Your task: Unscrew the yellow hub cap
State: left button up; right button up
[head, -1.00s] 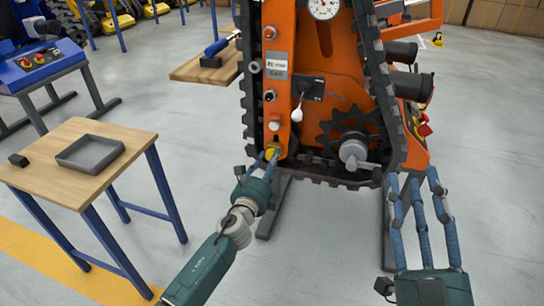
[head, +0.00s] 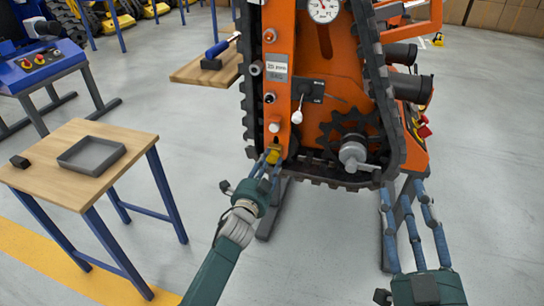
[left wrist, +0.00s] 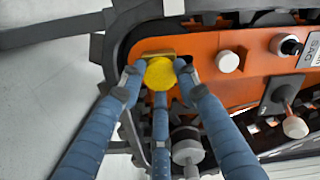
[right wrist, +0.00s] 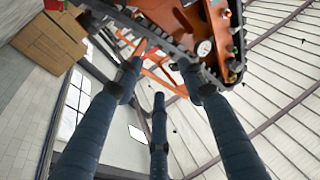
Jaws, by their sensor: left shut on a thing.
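The yellow hub cap (head: 275,154) is low on the orange side plate of the upright tracked carrier (head: 290,90). In the left wrist view the round yellow face (left wrist: 160,74) sits between my fingers, with a flat yellow edge behind it. My left gripper (head: 270,161) is shut on the cap, and its fingers hide part of the cap's sides. I cannot tell whether the cap is apart from the plate. My right gripper (head: 404,188) is open and empty, in front of the carrier's lower right; its fingers (right wrist: 158,80) are spread in the right wrist view.
A wooden table (head: 110,185) with a grey tray (head: 92,155) and a small black block stands at left. A white-tipped lever (head: 296,117) and a grey hub with a toothed sprocket (head: 352,153) are near the cap. The floor between table and carrier is clear.

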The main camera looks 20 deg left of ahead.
pick_arm(q)
jog(key=shift+d+r, duration=0.1)
pick_arm(e)
jog(key=shift+f, duration=0.15)
pick_arm(q)
jog(key=shift+s+n+p, duration=0.2)
jog(key=shift+n+p, duration=0.25)
jog(key=shift+n, duration=0.65)
pick_arm(e)
jog(key=shift+w+d+f+g+h, duration=0.2)
jog(key=shift+f+g, duration=0.4)
jog(key=shift+f, duration=0.5)
jog(key=shift+w+d+f+g+h, duration=0.15)
jog(key=shift+f+g, duration=0.45)
jog(key=shift+f, duration=0.5)
jog(key=shift+a, duration=0.1)
pick_arm(q)
jog(key=shift+s+p, duration=0.55)
jog(key=shift+s, duration=0.8)
pick_arm(e)
notch_tip(320, 180, down, 8)
jog(key=s+d+g+h, duration=0.1)
jog(key=g, duration=0.2)
jog(key=shift+s+d+g, duration=0.15)
jog(key=shift+s+g, duration=0.1)
jog(key=shift+g, duration=0.15)
jog(key=shift+h, duration=0.25)
pick_arm(q)
jog(key=shift+s, duration=0.1)
